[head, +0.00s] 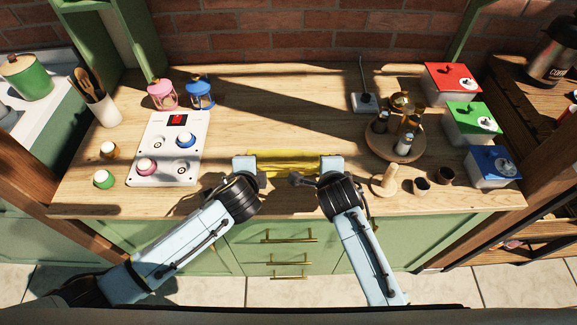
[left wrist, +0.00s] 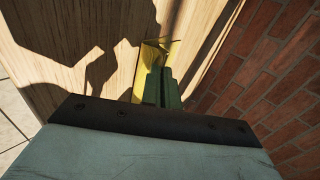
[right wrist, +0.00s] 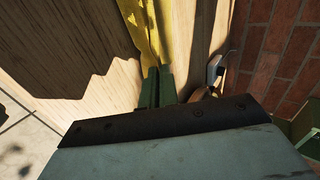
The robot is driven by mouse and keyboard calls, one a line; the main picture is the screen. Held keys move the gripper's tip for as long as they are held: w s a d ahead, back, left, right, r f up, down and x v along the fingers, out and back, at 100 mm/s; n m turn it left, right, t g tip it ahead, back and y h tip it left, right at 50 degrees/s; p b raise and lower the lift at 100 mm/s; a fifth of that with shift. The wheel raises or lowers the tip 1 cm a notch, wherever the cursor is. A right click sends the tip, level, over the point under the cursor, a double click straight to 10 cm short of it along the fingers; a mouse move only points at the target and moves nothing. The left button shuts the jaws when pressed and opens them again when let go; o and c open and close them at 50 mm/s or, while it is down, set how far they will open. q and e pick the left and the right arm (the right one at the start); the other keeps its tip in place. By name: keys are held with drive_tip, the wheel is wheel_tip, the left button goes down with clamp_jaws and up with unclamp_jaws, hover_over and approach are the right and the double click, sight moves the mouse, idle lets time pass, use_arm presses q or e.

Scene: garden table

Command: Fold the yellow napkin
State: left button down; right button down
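The yellow napkin (head: 285,161) is a narrow band near the table's front edge, stretched between my two grippers. Its ends are hidden by the grippers in the head view. My left gripper (left wrist: 162,72) is at its left end, with dark green fingers closed together and yellow cloth (left wrist: 151,58) at the tips. My right gripper (right wrist: 155,72) is at its right end, fingers also closed together, with the creased cloth (right wrist: 145,28) running into them. Whether the napkin touches the table along its length is unclear.
A white panel with knobs (head: 165,150) lies left, with pink (head: 162,95) and blue (head: 201,93) lanterns behind. A round wooden rack (head: 394,145), a wooden peg stand (head: 384,182) and small cups (head: 421,186) stand right. Red, green and blue boxes line the right edge. The table behind the napkin is clear.

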use_arm(q)
drive_tip(key=shift+s+f+t, duration=0.25)
drive_tip(key=shift+s+t, duration=0.05)
drive_tip(key=shift+s, duration=0.15)
use_arm(e)
drive_tip(key=shift+s+f+t, duration=0.25)
drive_tip(key=shift+s+t, duration=0.05)
drive_tip(key=shift+s, duration=0.15)
use_arm(q)
drive_tip(key=c, duration=1.3)
unclamp_jaws()
use_arm(e)
drive_tip(key=c, duration=1.3)
unclamp_jaws()
use_arm(q)
drive_tip(key=s+r, duration=0.2)
drive_tip(key=r, duration=0.1)
drive_tip(key=s+r, duration=0.2)
drive_tip(key=r, duration=0.1)
drive_tip(key=s+r, duration=0.2)
drive_tip(key=r, duration=0.1)
use_arm(e)
drive_tip(key=s+r, duration=0.2)
drive_tip(key=r, duration=0.1)
drive_tip(key=s+r, duration=0.2)
drive_tip(key=r, duration=0.1)
drive_tip(key=s+r, duration=0.2)
drive_tip(key=r, duration=0.1)
